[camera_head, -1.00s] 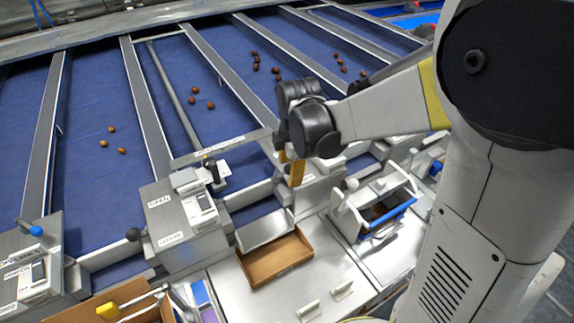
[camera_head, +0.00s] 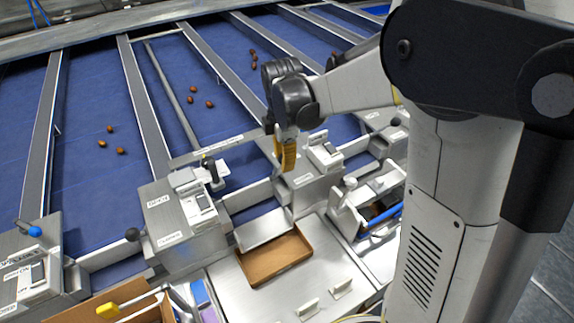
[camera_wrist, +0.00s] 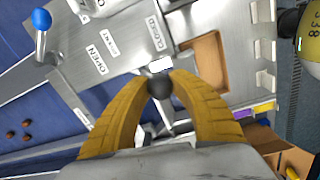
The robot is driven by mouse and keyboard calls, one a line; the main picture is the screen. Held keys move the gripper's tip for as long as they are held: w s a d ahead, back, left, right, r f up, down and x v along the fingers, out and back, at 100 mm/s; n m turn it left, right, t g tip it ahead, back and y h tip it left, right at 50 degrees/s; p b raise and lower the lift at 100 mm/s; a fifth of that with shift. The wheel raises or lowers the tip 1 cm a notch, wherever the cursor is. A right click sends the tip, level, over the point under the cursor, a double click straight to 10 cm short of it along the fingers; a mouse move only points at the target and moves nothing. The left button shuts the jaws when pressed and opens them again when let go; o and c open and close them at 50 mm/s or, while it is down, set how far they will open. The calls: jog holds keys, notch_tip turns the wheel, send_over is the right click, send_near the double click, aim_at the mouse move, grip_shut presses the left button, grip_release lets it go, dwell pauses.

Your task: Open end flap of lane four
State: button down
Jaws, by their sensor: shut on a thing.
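My gripper (camera_head: 285,160) has yellow fingers and is at a grey metal control box (camera_head: 318,185) at the lane ends. In the wrist view, my gripper (camera_wrist: 160,85) is shut on a dark round lever knob (camera_wrist: 160,88). The labels OPEN (camera_wrist: 97,58) and CLOSED (camera_wrist: 155,33) are on the box face beside it. In the head view my fingers and wrist hide the held knob. I cannot make out the end flap itself or a lane number.
Blue lanes (camera_head: 85,110) between metal dividers carry a few brown dates (camera_head: 112,142). A brown tray (camera_head: 275,257) sits on the metal shelf below. Another control box (camera_head: 185,225) with a black-knobbed lever (camera_head: 133,234) stands left.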

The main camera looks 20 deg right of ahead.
jog(key=w+a+f+g, duration=0.1)
jog(key=w+a+g, duration=0.1)
jog(key=w, duration=0.9)
jog(key=shift+w+a+g+h+b, duration=0.15)
jog(key=shift+w+g+h+b, duration=0.15)
jog(key=shift+g+b, duration=0.15)
jog(key=shift+f, duration=0.1)
jog(key=c, duration=1.1)
grip_release()
